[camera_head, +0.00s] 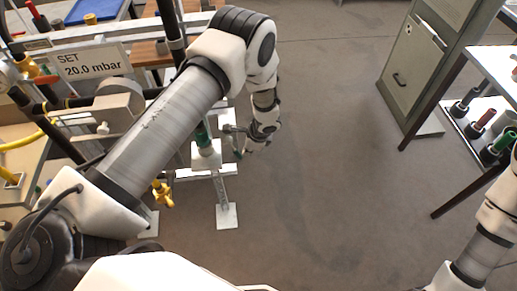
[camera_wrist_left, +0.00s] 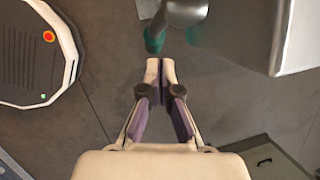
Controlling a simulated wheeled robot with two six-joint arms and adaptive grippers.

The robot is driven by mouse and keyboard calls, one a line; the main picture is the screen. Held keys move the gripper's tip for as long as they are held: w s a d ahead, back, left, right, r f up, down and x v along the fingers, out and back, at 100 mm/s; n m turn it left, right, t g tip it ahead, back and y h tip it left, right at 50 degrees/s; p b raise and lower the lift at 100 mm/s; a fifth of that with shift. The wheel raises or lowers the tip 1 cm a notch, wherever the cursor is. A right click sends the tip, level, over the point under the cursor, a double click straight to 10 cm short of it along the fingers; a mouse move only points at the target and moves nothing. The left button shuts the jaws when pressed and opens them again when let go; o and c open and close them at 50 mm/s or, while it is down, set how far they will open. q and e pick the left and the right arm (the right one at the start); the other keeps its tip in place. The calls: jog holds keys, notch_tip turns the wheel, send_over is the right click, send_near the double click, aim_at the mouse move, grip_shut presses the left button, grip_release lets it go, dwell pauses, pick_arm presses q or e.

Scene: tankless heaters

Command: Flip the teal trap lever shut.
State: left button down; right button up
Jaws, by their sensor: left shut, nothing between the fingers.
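The teal trap lever (camera_wrist_left: 153,42) shows in the left wrist view as a short teal piece beside a grey cylindrical fitting (camera_wrist_left: 185,12). My left gripper (camera_wrist_left: 161,70) is shut and empty, its fingertips just below the teal piece in that picture, with what looks like a small gap. In the head view, my left gripper (camera_head: 234,140) points left toward a white box (camera_head: 206,156) with a green-teal part (camera_head: 203,135) on top. The lever's full shape and angle are hard to make out. My right arm shows at the lower right, but its gripper is out of view.
A "SET 20.0 mbar" sign (camera_head: 92,62) stands among pipes at the left. Yellow valve handles (camera_head: 162,193) sit below my left arm. A grey cabinet (camera_head: 412,65) and a rack with colored-handled tools (camera_head: 482,122) are at the right. The middle floor is clear.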

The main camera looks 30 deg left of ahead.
aim_at(240, 156)
pick_arm(q)
jog(key=y+b, duration=0.1)
jog(key=s+a+f+g+b, duration=0.1)
jog(key=b, duration=0.1)
jog(key=y+b, duration=0.1)
jog(key=shift+s+a+f+g+y, duration=0.2)
jog(key=shift+a+f+g+y, duration=0.1)
jog(key=shift+f+g, duration=0.1)
jog(key=shift+a+f+b, duration=0.1)
jog(key=shift+a+b, duration=0.05)
jog(key=shift+b, duration=0.3)
jog(key=shift+s+d+b, duration=0.1)
jog(key=shift+d+b, duration=0.2)
jog(key=shift+b, duration=0.05)
jog(key=shift+s+a, duration=0.1)
jog(key=shift+a, duration=0.25)
jog(key=shift+d, duration=0.15)
